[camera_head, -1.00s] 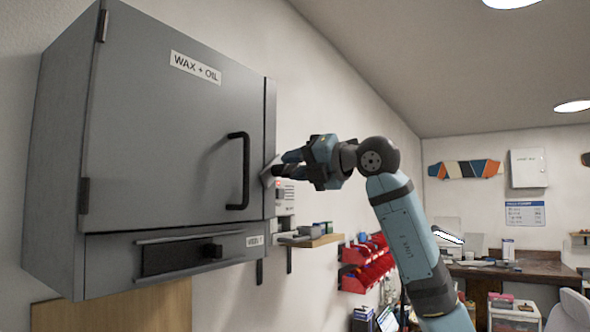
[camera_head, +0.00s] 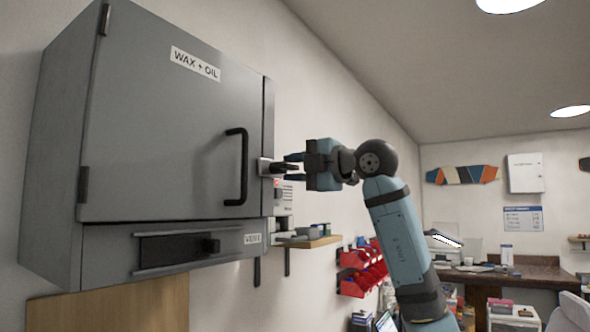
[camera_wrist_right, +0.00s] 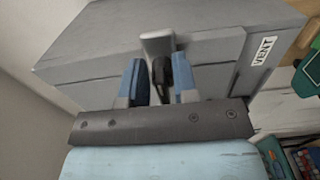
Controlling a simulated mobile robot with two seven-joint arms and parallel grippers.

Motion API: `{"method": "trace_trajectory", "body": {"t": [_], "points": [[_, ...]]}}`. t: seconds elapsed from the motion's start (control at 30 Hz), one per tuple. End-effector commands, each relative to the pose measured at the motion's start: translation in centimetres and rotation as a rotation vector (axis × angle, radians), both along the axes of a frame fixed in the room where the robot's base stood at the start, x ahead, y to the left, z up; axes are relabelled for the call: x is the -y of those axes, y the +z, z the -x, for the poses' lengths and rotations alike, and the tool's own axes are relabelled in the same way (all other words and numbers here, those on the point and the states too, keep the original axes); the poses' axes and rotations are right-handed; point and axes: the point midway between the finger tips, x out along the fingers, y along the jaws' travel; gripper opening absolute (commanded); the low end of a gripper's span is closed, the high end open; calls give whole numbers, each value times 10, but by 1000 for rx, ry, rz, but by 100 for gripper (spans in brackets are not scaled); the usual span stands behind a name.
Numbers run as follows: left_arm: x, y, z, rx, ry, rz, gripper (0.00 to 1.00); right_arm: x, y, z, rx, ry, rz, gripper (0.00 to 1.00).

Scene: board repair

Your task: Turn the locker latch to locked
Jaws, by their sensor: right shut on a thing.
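The grey locker (camera_head: 165,115) labelled WAX + OIL hangs on the wall at left, its door closed. The locker latch (camera_head: 265,167) sits at the door's right edge, a grey metal piece with a dark grip. It now looks about level. My right gripper (camera_head: 290,167) is at the latch, its blue fingers shut on the dark grip. In the right wrist view the dark grip of the latch (camera_wrist_right: 160,72) shows between the two fingers (camera_wrist_right: 158,82), below the grey plate. The exact contact is hard to see. My left gripper is not in view.
A black door handle (camera_head: 243,168) stands out left of the latch. A vent panel with a dark slider (camera_head: 180,247) runs below the door. A wooden shelf (camera_head: 312,242) and red bins (camera_head: 358,270) are on the wall beyond. Open room lies to the right.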

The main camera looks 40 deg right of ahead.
Motion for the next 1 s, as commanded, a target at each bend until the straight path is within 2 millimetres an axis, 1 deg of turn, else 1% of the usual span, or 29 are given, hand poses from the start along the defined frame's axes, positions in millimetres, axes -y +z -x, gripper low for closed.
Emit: {"method": "trace_trajectory", "body": {"t": [0.47, 0.5, 0.53, 0.83, 0.93, 1.0], "points": [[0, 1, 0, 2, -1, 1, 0, 0, 0, 0, -6, 0, -14, 4], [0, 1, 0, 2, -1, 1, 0, 0, 0, 0, -6, 0, -14, 30], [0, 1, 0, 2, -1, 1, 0, 0, 0, 0, -6, 0, -14, 36], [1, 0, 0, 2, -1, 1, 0, 0, 0, 1, -5, 0, -13, 36], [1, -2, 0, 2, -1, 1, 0, 3, -1, 7, -5, 0, -13, 36], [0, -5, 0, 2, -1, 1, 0, 7, -2, 15, -4, -1, -13, 36]]}}
